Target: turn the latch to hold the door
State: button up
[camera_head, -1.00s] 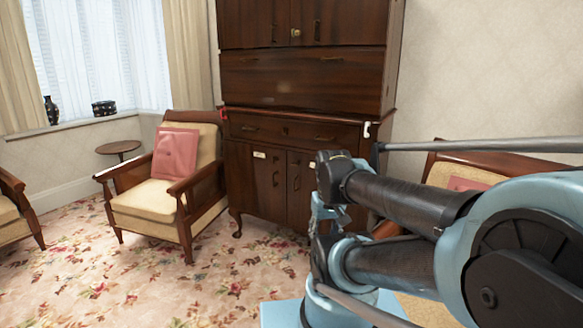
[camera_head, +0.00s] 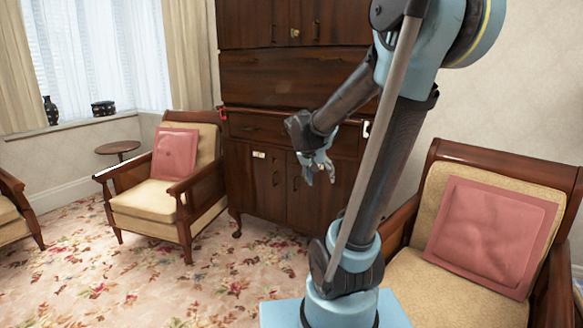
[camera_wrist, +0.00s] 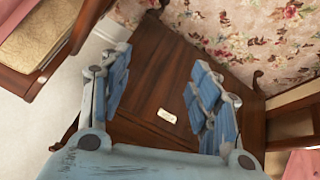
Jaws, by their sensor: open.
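A dark wooden cabinet (camera_head: 290,75) stands against the wall. Its lower left door (camera_head: 255,185) and lower right door (camera_head: 308,203) look closed. A small cream plate (camera_head: 259,155), possibly the latch, sits near the top of the lower left door. My gripper (camera_head: 321,178) hangs open and empty in front of the lower right door and hides part of it. In the wrist view the open fingers of my gripper (camera_wrist: 163,82) frame the cabinet front (camera_wrist: 150,80), with a cream plate (camera_wrist: 167,115) between them, apart from both. I cannot tell which door this plate is on.
An armchair with a pink cushion (camera_head: 175,153) stands left of the cabinet; another pink-cushioned armchair (camera_head: 420,280) is close at right. A small round table (camera_head: 118,148) is by the window. The floral carpet (camera_head: 130,275) is clear in front of the cabinet.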

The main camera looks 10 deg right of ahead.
jog(key=w+a+m+t+h, duration=0.2)
jog(key=w+a+t, duration=0.15)
jog(key=w, duration=1.55)
jog(key=m+t+h, duration=0.1)
jog(key=m+t, duration=0.1)
jog(key=t, duration=0.1)
send_near(294, 164)
jog(key=x, duration=0.8)
jog(key=shift+w+a+r, duration=0.1)
jog(key=shift+a, duration=0.05)
jog(key=c, duration=1.1)
